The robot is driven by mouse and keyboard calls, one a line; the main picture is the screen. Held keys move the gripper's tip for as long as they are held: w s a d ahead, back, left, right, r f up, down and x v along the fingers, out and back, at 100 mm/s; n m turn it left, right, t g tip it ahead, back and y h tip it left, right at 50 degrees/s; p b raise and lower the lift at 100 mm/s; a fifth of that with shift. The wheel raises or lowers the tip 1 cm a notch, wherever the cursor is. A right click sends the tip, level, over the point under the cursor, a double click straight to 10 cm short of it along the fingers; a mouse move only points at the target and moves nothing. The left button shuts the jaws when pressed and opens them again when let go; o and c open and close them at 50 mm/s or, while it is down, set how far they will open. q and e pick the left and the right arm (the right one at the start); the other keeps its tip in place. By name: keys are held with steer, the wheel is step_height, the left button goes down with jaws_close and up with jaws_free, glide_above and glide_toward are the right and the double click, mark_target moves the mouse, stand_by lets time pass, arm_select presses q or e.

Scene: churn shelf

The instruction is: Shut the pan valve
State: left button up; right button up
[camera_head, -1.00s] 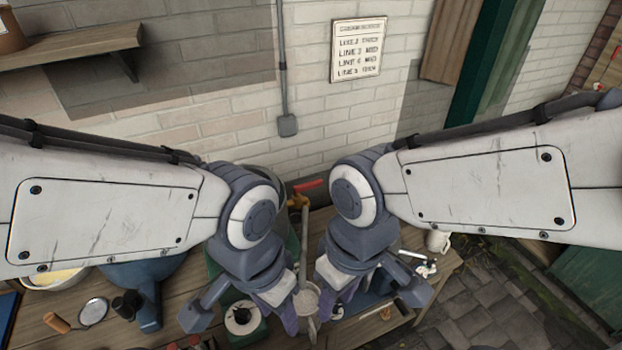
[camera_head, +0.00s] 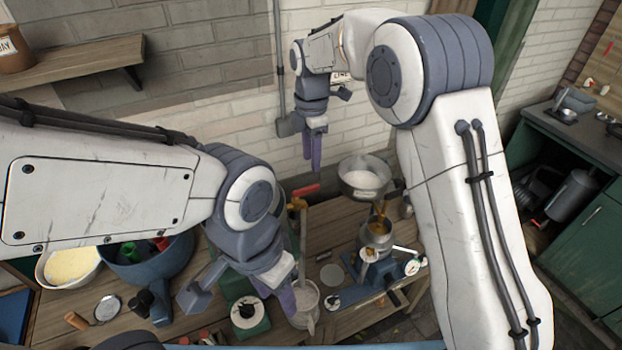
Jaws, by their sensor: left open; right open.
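My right gripper (camera_head: 314,152) is open and empty, up and left of the pan, in front of the wall, fingers pointing down. My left gripper (camera_head: 287,298) is open, low over the bench beside a grey metal cup (camera_head: 306,318); its fingers partly overlap the cup, and contact is unclear.
A red lever (camera_head: 305,190) on a brass-topped upright stands left of the pan. The blue machine base (camera_head: 385,275) has white-tipped spouts. A green stand (camera_head: 250,322), a blue pot (camera_head: 150,265) and a yellow-filled bowl (camera_head: 72,264) crowd the left bench.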

mark_target(311, 186)
step_height(311, 186, down, 9)
steer(key=p, duration=0.2)
steer(key=shift+s+r+p, duration=0.1)
steer(key=shift+r+p, duration=0.05)
steer(key=shift+p, duration=0.15)
jaws_close()
